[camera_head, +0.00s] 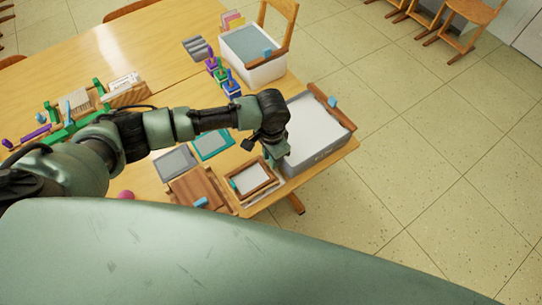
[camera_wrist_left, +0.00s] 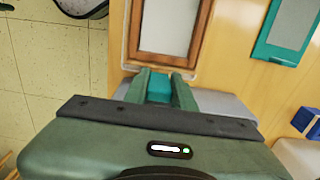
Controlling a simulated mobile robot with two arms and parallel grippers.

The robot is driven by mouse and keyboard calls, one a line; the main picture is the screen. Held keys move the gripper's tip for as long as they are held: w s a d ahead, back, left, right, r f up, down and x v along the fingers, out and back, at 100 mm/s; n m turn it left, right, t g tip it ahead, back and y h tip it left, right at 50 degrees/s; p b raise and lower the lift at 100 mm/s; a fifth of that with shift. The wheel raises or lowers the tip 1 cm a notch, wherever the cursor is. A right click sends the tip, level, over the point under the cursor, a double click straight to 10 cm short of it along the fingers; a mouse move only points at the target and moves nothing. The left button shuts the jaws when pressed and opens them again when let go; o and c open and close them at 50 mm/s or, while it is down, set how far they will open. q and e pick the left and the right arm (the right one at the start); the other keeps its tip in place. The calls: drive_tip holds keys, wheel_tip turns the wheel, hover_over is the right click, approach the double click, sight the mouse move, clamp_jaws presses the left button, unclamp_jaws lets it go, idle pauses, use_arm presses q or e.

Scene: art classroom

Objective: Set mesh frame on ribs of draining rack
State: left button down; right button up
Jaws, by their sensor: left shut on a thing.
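My left gripper (camera_head: 271,160) reaches over the table's near right end. In the left wrist view the gripper (camera_wrist_left: 161,80) is shut on a teal tab of the mesh frame (camera_wrist_left: 170,25), a brown wooden frame with pale mesh. In the head view the mesh frame (camera_head: 251,178) lies roughly level, left of the grey tub. A paler wooden edge (camera_head: 262,197) shows around and under it, which looks like the draining rack. Its ribs are hidden, and I cannot tell whether the frame touches them. My right gripper is not in view.
A grey tub (camera_head: 316,135) with pale contents stands close to the right of the gripper. A brown wooden piece (camera_head: 190,190), a teal frame (camera_head: 212,146) and a grey frame (camera_head: 175,162) lie to the left. A white bin (camera_head: 262,70) stands farther back. Open floor lies right.

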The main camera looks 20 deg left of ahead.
use_arm(q)
drive_tip(key=c, duration=1.1)
unclamp_jaws()
drive_tip(key=shift+r, duration=0.1)
wheel_tip(320, 180, up, 8)
drive_tip(key=shift+f+b, duration=0.15)
drive_tip(key=shift+b, duration=0.35)
